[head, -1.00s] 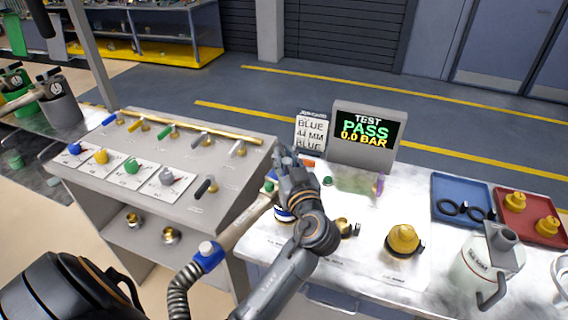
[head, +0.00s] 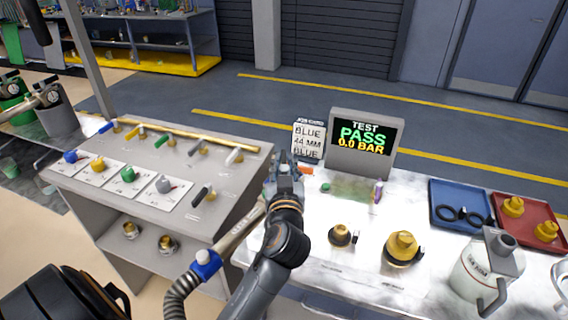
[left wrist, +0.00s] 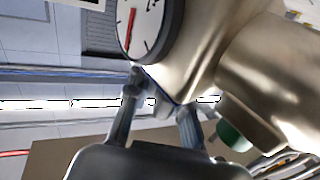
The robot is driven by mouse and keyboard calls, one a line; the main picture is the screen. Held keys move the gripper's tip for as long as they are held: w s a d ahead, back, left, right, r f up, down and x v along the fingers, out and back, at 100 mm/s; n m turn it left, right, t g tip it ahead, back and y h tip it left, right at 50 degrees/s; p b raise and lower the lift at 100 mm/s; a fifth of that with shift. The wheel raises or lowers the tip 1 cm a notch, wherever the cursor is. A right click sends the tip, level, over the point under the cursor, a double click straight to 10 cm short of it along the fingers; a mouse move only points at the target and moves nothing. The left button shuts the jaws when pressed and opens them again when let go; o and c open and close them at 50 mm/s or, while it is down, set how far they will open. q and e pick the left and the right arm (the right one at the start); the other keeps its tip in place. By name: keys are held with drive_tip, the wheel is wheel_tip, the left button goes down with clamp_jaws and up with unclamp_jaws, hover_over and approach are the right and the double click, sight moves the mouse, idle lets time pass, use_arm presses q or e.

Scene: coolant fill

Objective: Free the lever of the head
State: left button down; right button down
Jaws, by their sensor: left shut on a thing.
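The fill head is mostly hidden behind my left gripper (head: 285,182) in the head view. Its pale metal pipe (head: 240,228) runs down left to a blue collar (head: 206,260) and a ribbed hose (head: 178,292). In the left wrist view the head shows as a shiny metal body (left wrist: 205,50) with a round dial (left wrist: 150,25) and a green part (left wrist: 233,135). My left gripper (left wrist: 162,100) is shut on a small blue-grey piece under this body, which looks like the lever. The fingers hide much of it. My right gripper is not in view.
A sloped valve panel (head: 220,165) stands at left. On the bench are a test screen (head: 363,142) reading PASS, a job card (head: 308,142), two brass fittings (head: 402,245), a white jug (head: 480,270), a blue tray (head: 445,188) and a red tray (head: 530,232).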

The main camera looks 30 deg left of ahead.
use_arm(q)
drive_tip(key=c, duration=1.2)
unclamp_jaws()
drive_tip(key=shift+a, duration=0.1)
drive_tip(key=shift+o, duration=0.2)
drive_tip(key=v, duration=0.7)
drive_tip(key=shift+d, duration=0.2)
drive_tip(key=shift+s, duration=0.15)
